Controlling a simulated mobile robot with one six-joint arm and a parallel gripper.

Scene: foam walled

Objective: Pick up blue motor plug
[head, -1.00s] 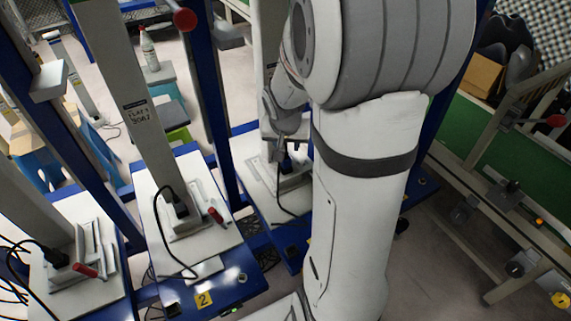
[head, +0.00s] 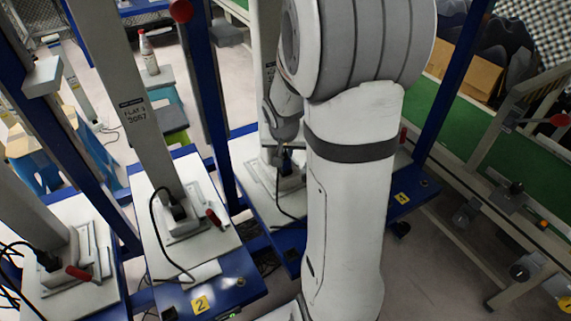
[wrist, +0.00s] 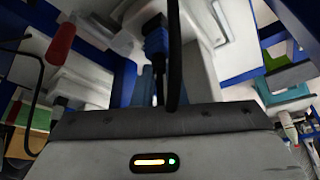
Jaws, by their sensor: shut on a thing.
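The blue motor plug (wrist: 154,40) is in the upper middle of the wrist view, with a black cable (wrist: 174,60) running in front of it and down toward my gripper's housing. My gripper (head: 286,151) is at the third white-topped station in the head view, low beside its grey post. It is shut on the plug. The fingertips are hard to make out, and my arm hides the right part of this station. The cable hangs below the gripper in a dark loop. I cannot tell whether the plug is still seated in its socket.
A red handle (wrist: 61,44) is close on the left in the wrist view. Station 2 (head: 150,236) stands to the left with its own black cable. A blue upright (head: 209,100) rises between the stations. A green-topped conveyor (head: 470,127) runs along the right.

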